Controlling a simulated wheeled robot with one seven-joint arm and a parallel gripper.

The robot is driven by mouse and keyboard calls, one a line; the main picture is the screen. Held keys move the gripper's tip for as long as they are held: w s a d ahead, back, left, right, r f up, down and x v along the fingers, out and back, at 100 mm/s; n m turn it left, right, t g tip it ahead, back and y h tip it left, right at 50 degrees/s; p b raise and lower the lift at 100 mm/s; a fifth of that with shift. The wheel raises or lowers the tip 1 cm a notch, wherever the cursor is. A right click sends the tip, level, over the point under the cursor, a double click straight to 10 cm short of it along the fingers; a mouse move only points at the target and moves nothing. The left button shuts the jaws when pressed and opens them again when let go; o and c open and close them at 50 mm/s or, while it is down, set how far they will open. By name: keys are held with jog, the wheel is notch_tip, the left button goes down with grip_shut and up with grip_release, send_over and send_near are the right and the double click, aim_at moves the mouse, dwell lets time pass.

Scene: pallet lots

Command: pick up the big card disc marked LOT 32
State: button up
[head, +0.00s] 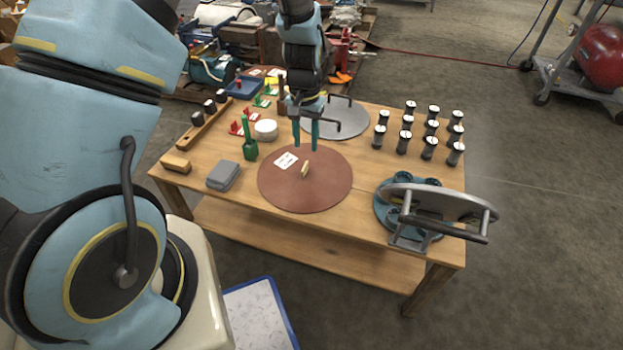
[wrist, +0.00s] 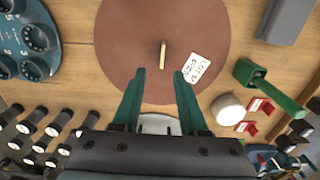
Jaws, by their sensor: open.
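The big card disc (head: 325,190) is reddish brown and lies flat on the wooden table. A white label (head: 287,160) lies on it; in the wrist view the label (wrist: 197,67) reads LOT and what looks like 32. A small upright wooden tab (head: 305,170) stands at the disc's middle and also shows in the wrist view (wrist: 163,53). My gripper (head: 305,148) is above the far part of the disc. In the wrist view its green fingers (wrist: 160,80) are apart with nothing between them, and the tab lies beyond their tips.
A grey disc with a handle (head: 345,122) lies behind the card disc. Several black-and-white cylinders (head: 430,148) stand at the right. A blue dial plate (head: 385,207) with a metal handled rack is front right. A grey block (head: 222,175) and green tool (head: 249,145) are left.

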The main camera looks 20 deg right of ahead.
aim_at(305, 166)
notch_tip(305, 166, down, 8)
jog(key=shift+w+a+f+b, duration=0.15)
jog(key=shift+b, duration=0.35)
jog(key=shift+c, duration=0.4)
grip_shut()
dwell(0.9)
